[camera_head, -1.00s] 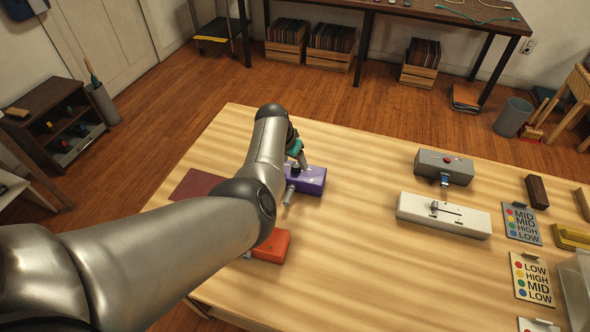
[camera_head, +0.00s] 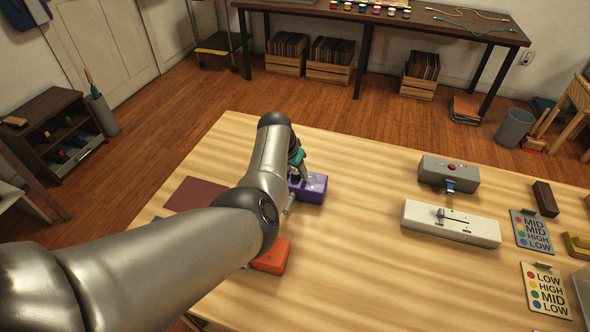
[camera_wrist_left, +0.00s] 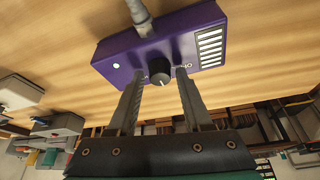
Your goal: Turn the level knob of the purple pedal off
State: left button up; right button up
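The purple pedal (camera_head: 314,187) lies on the table, partly hidden behind my left arm in the head view. In the left wrist view, the purple pedal (camera_wrist_left: 120,61) shows a dark round knob (camera_wrist_left: 159,73) with a pale pointer mark, a striped white panel and a grey plug at its far edge. My left gripper (camera_wrist_left: 160,76) is open, with one finger on each side of the knob and a gap showing to both. In the head view, my left gripper (camera_head: 298,174) is at the pedal, mostly covered by my wrist. My right gripper is not in view.
An orange box (camera_head: 272,257) lies in front of the pedal, close to my forearm. A white slider box (camera_head: 451,223), a grey box (camera_head: 448,174) and label cards (camera_head: 532,232) stand at the right. The middle of the table (camera_head: 365,270) is clear.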

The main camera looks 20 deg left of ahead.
pick_arm(q)
grip_shut()
dwell(0.5)
jog(key=shift+d+n+y+p, duration=0.1)
jog(key=shift+n+y+p, duration=0.25)
jog(key=shift+n, duration=0.65)
jog(key=n+y, duration=0.1)
jog(key=n, duration=0.1)
jog(key=shift+n, duration=0.3)
jog(key=n+b, duration=0.1)
jog(key=n+y+b, duration=0.1)
jog(key=n, duration=0.1)
jog(key=shift+d+f+n, duration=0.15)
jog(key=shift+n, duration=0.15)
jog(key=shift+d+n+g+y+b, duration=0.1)
jog(key=shift+n+g+y+b, duration=0.6)
jog(key=shift+n+b, duration=1.15)
jog(key=shift+o, duration=1.3)
grip_release()
